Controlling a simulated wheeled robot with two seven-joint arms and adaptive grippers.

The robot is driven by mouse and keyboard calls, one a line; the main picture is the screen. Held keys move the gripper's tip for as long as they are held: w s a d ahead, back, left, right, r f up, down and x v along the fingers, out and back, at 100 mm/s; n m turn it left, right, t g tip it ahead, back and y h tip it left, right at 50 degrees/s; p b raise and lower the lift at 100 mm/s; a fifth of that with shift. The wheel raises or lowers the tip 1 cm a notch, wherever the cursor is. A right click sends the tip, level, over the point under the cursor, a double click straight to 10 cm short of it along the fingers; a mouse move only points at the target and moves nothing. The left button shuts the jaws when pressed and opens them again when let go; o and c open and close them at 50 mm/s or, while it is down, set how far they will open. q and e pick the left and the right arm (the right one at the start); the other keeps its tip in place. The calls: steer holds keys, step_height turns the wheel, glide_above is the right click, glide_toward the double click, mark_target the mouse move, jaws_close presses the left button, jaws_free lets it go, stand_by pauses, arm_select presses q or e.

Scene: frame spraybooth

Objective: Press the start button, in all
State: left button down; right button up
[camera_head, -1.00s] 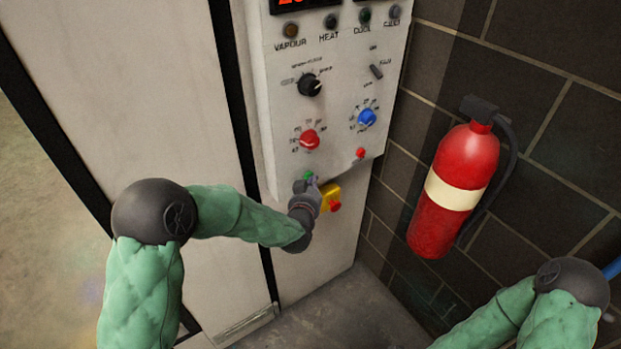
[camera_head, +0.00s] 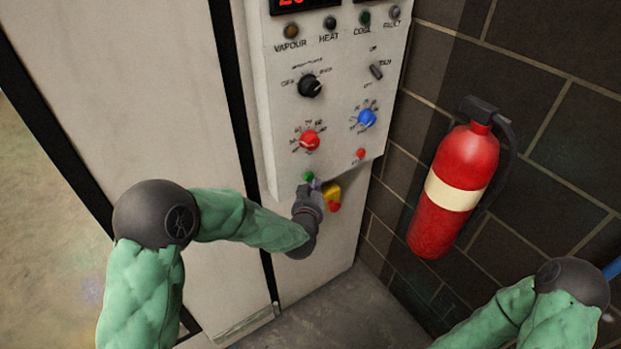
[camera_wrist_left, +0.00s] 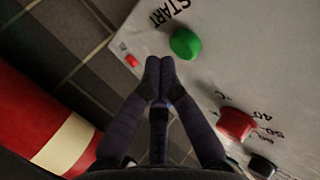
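The green start button (camera_head: 309,176) is low on the white control panel (camera_head: 330,130), under the red knob. The left wrist view shows the green button (camera_wrist_left: 185,43) close up, beside the word START. My left gripper (camera_head: 313,185) is just below the button in the head view. In the wrist view the fingertips (camera_wrist_left: 160,65) are together with nothing between them, a little to the side of the button and apart from it in the picture. I cannot tell the depth gap. My right gripper is out of view; only its arm shows at lower right.
A red knob (camera_head: 309,140), a blue knob (camera_head: 367,118), a black knob (camera_head: 309,85) and a small red button (camera_head: 361,154) are on the panel. A yellow piece with a red button (camera_head: 333,196) is beside the gripper. A fire extinguisher (camera_head: 455,190) hangs on the brick wall.

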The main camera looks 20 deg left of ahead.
arm_select(q)
steer(key=shift+d, duration=0.1)
steer(key=shift+s+d+p, duration=0.25)
steer(key=shift+s+d, duration=0.55)
steer(key=shift+d, duration=0.15)
steer(key=shift+s+d+p, duration=0.2)
steer(key=shift+s+d, duration=0.55)
steer(key=shift+d, duration=0.2)
steer(key=s+d+f+g+h, duration=0.1)
steer(key=s+f+g, duration=0.1)
steer(key=f, duration=0.5)
steer(key=s+d+f+g+h, duration=0.1)
steer(key=s+f+g, duration=0.1)
steer(key=f, duration=0.4)
steer(key=s+d+f+n+g+h, duration=0.1)
steer(key=s+f+g, duration=0.4)
steer(key=s+f, duration=0.5)
steer(key=s+d+f+n+g+h, duration=0.2)
steer(key=s+f+g, duration=0.4)
steer(key=s+f, duration=0.5)
steer(key=s+d+h, duration=0.1)
steer(key=s, duration=0.3)
steer(key=shift+s, duration=0.25)
